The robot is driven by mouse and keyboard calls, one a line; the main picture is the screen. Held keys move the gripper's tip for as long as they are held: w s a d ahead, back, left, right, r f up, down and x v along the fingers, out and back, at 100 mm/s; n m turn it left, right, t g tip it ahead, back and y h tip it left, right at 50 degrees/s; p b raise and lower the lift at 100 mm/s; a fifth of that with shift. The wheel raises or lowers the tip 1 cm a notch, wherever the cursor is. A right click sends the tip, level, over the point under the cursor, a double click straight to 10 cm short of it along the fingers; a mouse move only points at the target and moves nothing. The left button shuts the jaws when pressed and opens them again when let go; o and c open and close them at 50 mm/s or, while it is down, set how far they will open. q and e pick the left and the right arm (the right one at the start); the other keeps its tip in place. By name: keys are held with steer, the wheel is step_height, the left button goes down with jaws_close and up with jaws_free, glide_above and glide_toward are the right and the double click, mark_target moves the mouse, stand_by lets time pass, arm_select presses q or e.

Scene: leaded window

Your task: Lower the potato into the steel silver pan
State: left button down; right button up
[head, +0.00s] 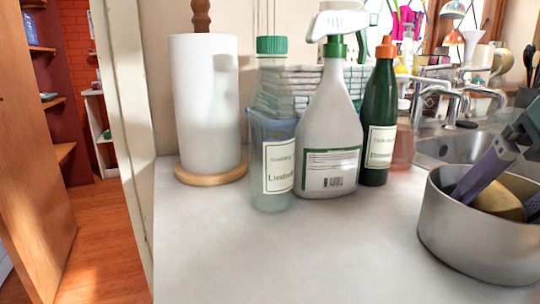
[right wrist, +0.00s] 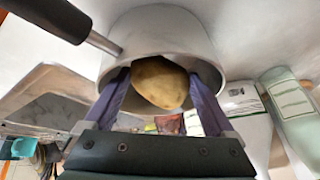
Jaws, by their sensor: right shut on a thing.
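The steel silver pan (head: 470,243) stands on the counter at the right edge of the head view. Its wall (right wrist: 165,32) and dark handle (right wrist: 48,15) show in the right wrist view. The yellow-brown potato (right wrist: 160,84) is between the two purple fingers of my right gripper (right wrist: 160,98), which is shut on it. In the head view the potato (head: 503,203) and fingertips are inside the pan, below its rim. Whether the potato touches the pan floor is hidden by the near wall. My left gripper is not in view.
A paper towel roll (head: 205,105), a clear bottle (head: 270,125), a white spray bottle (head: 328,125) and a dark green bottle (head: 379,120) stand left of the pan. The sink (head: 440,150) lies behind it. The front counter (head: 300,255) is clear.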

steer(key=shift+f+b, duration=0.45)
steer(key=shift+f, duration=0.1)
stand_by(0.4)
steer(key=o, duration=1.1)
